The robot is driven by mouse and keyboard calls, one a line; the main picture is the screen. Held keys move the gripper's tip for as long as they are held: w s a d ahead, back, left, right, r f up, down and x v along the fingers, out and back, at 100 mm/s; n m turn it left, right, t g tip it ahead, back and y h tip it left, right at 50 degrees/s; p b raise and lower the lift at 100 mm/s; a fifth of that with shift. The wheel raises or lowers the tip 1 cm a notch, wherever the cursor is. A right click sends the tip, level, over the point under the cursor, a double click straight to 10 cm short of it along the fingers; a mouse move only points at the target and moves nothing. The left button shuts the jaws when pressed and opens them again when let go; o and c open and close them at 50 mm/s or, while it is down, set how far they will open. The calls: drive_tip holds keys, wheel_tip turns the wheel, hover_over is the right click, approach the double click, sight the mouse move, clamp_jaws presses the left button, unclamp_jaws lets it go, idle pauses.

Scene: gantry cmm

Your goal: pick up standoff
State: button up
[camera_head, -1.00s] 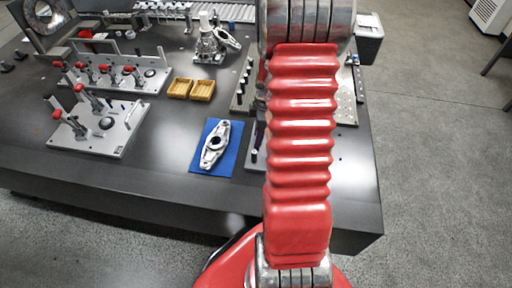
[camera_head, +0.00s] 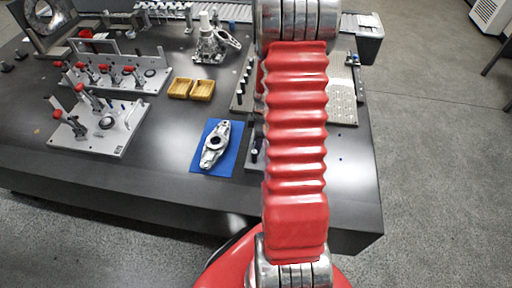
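My gripper is not in view; my red ribbed arm rises through the middle of the picture and hides part of the table behind it. No part can be named as the standoff with certainty. A narrow grey rack (camera_head: 237,104) just left of my arm carries several small dark upright posts. In front of it, a dark plate (camera_head: 250,163) bears a small post with a light lower part (camera_head: 254,155), partly beside my arm. Whether either holds the standoff cannot be told.
The dark table (camera_head: 165,150) carries a blue mat (camera_head: 230,160) with a metal bracket (camera_head: 215,145), two yellow trays (camera_head: 203,90), clamp fixtures (camera_head: 90,140) at left and a perforated plate (camera_head: 342,105) right of my arm. The table's front right is clear.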

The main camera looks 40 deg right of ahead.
clamp_jaws()
idle(0.3)
wheel_tip(320, 180, up, 10)
drive_tip(key=shift+r, duration=0.1)
idle(0.6)
drive_tip(key=shift+s, duration=0.15)
idle(0.4)
